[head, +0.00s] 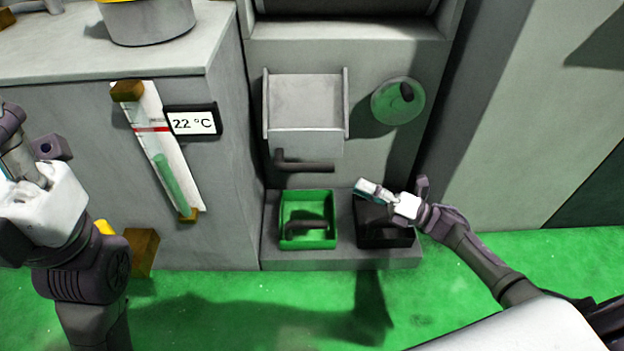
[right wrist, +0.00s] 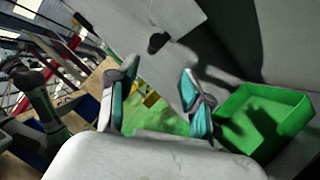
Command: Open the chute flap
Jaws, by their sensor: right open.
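The chute flap (head: 304,143) is a light grey panel at the lower front of a grey chute with raised side walls, in the middle of the head view. A dark bar handle (head: 305,166) sticks out at its lower edge. My right gripper (head: 393,187) is open and empty, to the right of and lower than the handle, above the black bin. The right wrist view shows its two fingers apart (right wrist: 160,85), with a dark handle-like part beyond them. Part of my left arm shows at the left edge; its fingers are not clear.
A green bin (head: 290,238) and a black bin (head: 385,240) stand on a grey ledge (head: 340,258) below the chute. A gauge strip (head: 150,125) and a 22 °C display (head: 192,122) are at left.

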